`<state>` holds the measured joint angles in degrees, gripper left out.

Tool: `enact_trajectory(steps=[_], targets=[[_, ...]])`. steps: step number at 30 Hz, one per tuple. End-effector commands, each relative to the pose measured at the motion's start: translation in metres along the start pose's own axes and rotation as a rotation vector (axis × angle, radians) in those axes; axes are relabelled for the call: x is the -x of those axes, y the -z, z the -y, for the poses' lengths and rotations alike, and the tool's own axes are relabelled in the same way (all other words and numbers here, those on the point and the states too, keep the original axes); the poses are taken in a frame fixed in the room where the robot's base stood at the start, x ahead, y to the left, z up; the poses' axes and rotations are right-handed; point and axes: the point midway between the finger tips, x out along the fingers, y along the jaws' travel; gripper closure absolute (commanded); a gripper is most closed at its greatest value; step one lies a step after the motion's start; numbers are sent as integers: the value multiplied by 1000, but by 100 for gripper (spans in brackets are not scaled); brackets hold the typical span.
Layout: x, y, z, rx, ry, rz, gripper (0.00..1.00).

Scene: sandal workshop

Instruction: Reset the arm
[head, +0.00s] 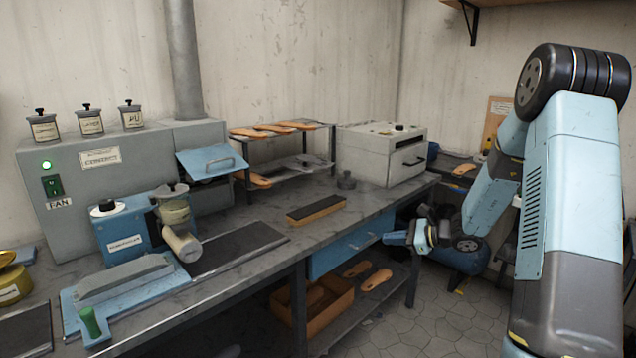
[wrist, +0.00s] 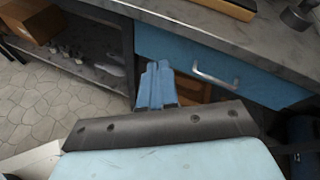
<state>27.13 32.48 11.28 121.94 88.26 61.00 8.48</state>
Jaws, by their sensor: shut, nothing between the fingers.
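My arm stands at the right of the head view, folded, with its light blue links bent at a dark joint at the top. My gripper (head: 397,238) hangs low in front of the bench's right end, pointing left toward the blue drawer (head: 350,245). In the wrist view my gripper (wrist: 157,68) shows as two blue fingers side by side, shut and empty. Behind them the blue drawer (wrist: 215,70) with its metal handle is closed. The fingers appear apart from the drawer, but the exact gap is hard to tell.
The grey workbench (head: 365,210) runs along the wall, its edge close to my gripper. A dark block with a wooden edge (head: 316,209) and a grey oven-like box (head: 382,153) stand on it. Below, a shelf holds a wooden crate (head: 330,312) and sandal soles (head: 375,280). Tiled floor (head: 455,325) is clear.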

Motion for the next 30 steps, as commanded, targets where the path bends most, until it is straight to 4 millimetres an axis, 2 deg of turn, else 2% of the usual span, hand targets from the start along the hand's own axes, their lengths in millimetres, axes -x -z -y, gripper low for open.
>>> enact_trajectory(steps=[1,3,12,21,30], targets=[[2,-18,-6,56,-34,-13,100],[6,-37,-17,127,-82,-32,100],[29,-106,-65,432,-277,-122,100],[64,-158,-115,734,-449,-227,100],[106,-196,-160,1029,-599,-346,100]])
